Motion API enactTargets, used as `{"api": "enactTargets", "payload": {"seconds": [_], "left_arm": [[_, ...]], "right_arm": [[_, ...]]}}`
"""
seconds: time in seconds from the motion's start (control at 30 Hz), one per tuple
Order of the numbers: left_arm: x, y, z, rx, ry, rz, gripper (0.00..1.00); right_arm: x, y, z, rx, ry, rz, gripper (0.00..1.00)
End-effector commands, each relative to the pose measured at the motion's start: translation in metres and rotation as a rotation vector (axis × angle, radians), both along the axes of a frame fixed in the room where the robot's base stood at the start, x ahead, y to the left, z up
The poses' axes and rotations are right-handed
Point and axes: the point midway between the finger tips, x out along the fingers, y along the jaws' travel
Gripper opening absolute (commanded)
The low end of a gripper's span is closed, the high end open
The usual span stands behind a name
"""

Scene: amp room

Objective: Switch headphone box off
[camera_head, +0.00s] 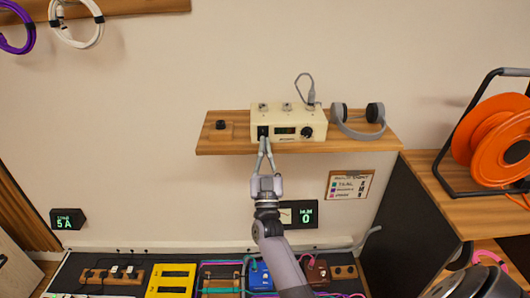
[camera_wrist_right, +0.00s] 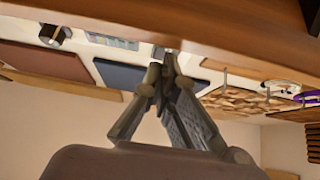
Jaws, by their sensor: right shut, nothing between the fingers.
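The headphone box (camera_head: 318,118) is a cream unit on a wooden wall shelf in the head view. Its front has a black switch (camera_head: 263,130) at the left, a small lit display (camera_head: 286,131) in the middle and a dark knob (camera_head: 307,132) at the right. My right gripper (camera_head: 264,140) is shut and empty, its fingertips just below or at the black switch; I cannot tell if they touch. In the right wrist view, the closed fingers (camera_wrist_right: 166,62) meet close to a brown wooden surface. The switch's position is too small to read. My left gripper is not in view.
Grey headphones (camera_head: 358,122) lie right of the box on the shelf (camera_head: 225,143), and a small black knob (camera_head: 220,125) sits left. A cable (camera_head: 303,80) plugs into the box's top. An orange reel (camera_head: 490,135) stands right.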

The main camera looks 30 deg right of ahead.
Motion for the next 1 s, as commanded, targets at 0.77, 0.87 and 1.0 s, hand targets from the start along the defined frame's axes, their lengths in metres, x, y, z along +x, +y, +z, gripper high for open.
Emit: {"api": "enactTargets", "payload": {"seconds": [0.77, 0.87, 1.0], "left_arm": [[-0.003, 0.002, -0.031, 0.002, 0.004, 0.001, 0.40], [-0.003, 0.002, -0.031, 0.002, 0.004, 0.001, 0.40], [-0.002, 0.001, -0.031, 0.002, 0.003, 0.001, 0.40]], "right_arm": [[0.006, -0.003, -0.003, -0.038, -0.063, 0.001, 0.00], [0.002, -0.001, -0.008, -0.038, -0.061, 0.001, 0.00], [-0.012, 0.008, -0.025, -0.038, -0.058, 0.001, 0.00]]}}
